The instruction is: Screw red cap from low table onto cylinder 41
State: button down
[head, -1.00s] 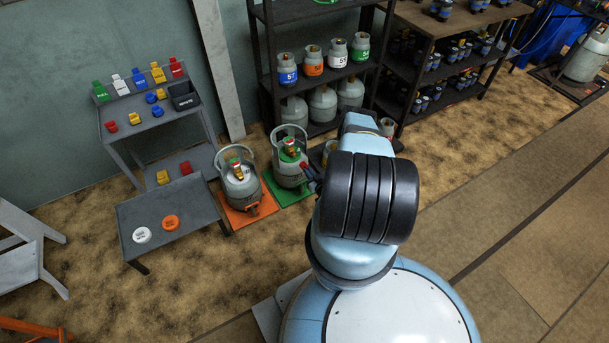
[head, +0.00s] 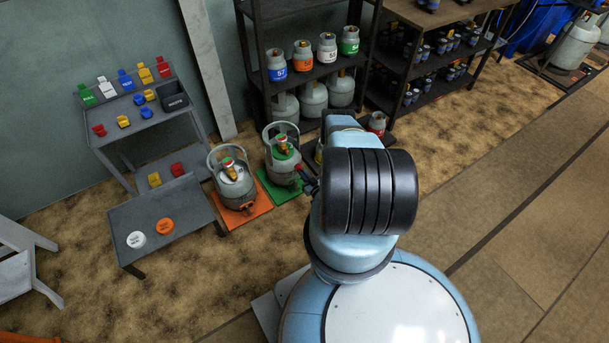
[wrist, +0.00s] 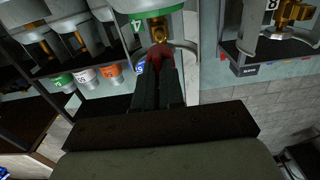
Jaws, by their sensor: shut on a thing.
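My gripper (wrist: 158,78) is shut on a red cap (wrist: 158,54), which sticks out beyond the fingertips in the wrist view. A brass valve of a grey cylinder with a green band (wrist: 150,14) is close beyond the cap; I cannot tell whether they touch. In the head view my arm hides most of the gripper, and its tip is near the green-topped cylinder (head: 281,160) on the green mat. The low table (head: 187,208) holds a white cap (head: 136,239) and an orange cap (head: 165,226). I cannot read number 41 on any cylinder.
A grey cylinder (head: 232,184) stands on an orange mat left of the green one. A cylinder with a red band (head: 377,124) stands partly behind my arm. A shelf (head: 262,95) of cylinders is at the back. A stand with coloured caps (head: 140,110) is at the left.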

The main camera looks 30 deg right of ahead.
jog(key=shift+w, duration=4.05)
jog(key=shift+r, duration=0.1)
jog(key=shift+s, duration=0.95)
dwell(2.6)
